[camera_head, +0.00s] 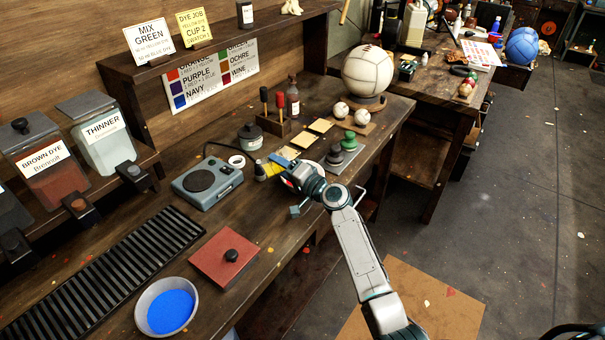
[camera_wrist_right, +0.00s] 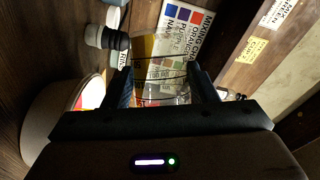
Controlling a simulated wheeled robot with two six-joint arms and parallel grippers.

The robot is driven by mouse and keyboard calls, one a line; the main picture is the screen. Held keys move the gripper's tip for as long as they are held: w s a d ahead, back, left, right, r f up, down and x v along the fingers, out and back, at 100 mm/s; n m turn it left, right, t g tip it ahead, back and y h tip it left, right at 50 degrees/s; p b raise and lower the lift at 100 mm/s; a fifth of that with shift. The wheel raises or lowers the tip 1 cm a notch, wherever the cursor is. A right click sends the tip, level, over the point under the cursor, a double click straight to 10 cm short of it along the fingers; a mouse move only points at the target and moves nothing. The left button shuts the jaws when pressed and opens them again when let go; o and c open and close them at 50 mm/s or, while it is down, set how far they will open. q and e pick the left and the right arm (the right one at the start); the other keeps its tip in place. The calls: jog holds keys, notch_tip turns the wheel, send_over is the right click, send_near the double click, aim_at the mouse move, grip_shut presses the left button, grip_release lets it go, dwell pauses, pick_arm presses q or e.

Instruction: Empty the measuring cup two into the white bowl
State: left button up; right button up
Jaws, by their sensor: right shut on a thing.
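The white bowl (camera_head: 138,318) stands at the bench's near left end and holds bright blue liquid. My right gripper (camera_head: 288,184) is over the front edge of the bench, well to the right of and beyond the bowl. In the right wrist view its two fingers (camera_wrist_right: 162,88) are closed on a clear, see-through vessel with thin dark lines (camera_wrist_right: 160,72), seemingly the measuring cup. Its contents cannot be made out. In the head view the cup is hardly visible at the gripper. My left gripper is not in view.
A red square lid (camera_head: 215,262) with a black knob and a grey scale (camera_head: 207,184) lie between bowl and gripper. A black grate (camera_head: 105,280) runs behind the bowl. Dispensers (camera_head: 100,150) line the back left. A large ball (camera_head: 368,72) and bottles stand farther right.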

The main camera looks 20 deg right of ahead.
jog(key=shift+w+d+r+m+t+b, duration=0.1)
jog(key=shift+d+r+m+t+b, duration=0.05)
jog(key=shift+d+m+b, duration=0.3)
jog(key=shift+d+r+m+t+b, duration=0.15)
jog(key=shift+d+m+b, duration=0.25)
jog(key=shift+b, duration=0.1)
dwell(0.6)
jog(key=shift+d+r+m+t+y+b, duration=0.15)
jog(key=shift+r+m+t+b, duration=0.1)
jog(key=shift+m+b, duration=0.3)
jog(key=shift+d+r+m+t+y+b, duration=0.15)
jog(key=shift+m+t+b, duration=0.1)
jog(key=shift+m+b, duration=0.3)
dwell(1.4)
jog(key=shift+r, duration=0.1)
